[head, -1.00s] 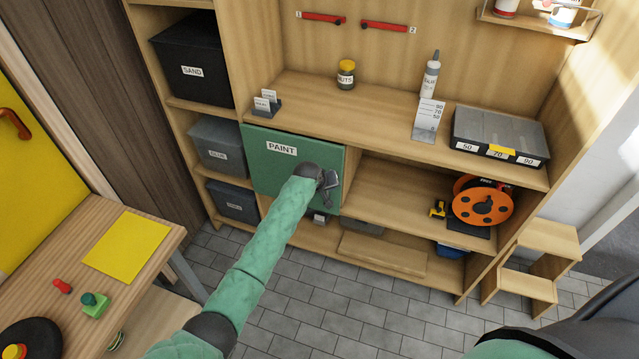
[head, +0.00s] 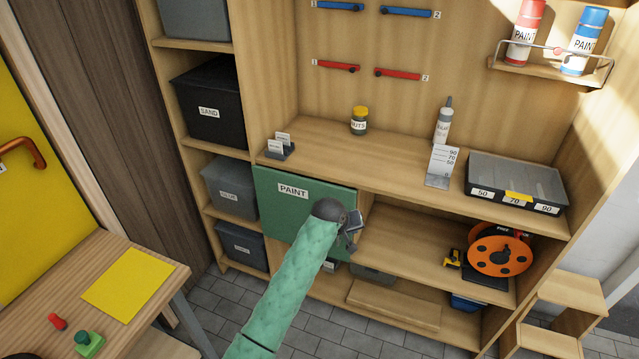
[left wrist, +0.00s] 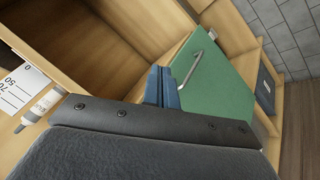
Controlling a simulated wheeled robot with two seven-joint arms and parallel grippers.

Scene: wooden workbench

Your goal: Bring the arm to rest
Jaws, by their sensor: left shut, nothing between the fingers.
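My left arm, in a green sleeve, reaches up from the bottom of the head view. Its gripper (head: 352,224) is in front of the right edge of the green PAINT door (head: 285,205). The gripper is shut and empty. In the left wrist view the blue-grey fingers (left wrist: 163,87) are together, beside the green door (left wrist: 222,85) and its metal handle (left wrist: 196,66). I cannot tell whether they touch the handle. My right gripper is not in view.
The shelf top holds a yellow-lidded jar (head: 359,121), a white tube (head: 443,124) and a grey case (head: 515,183). An orange reel (head: 500,250) sits on the shelf below. A wooden table (head: 45,290) stands at left, and a step stool (head: 560,315) at right. Floor between is clear.

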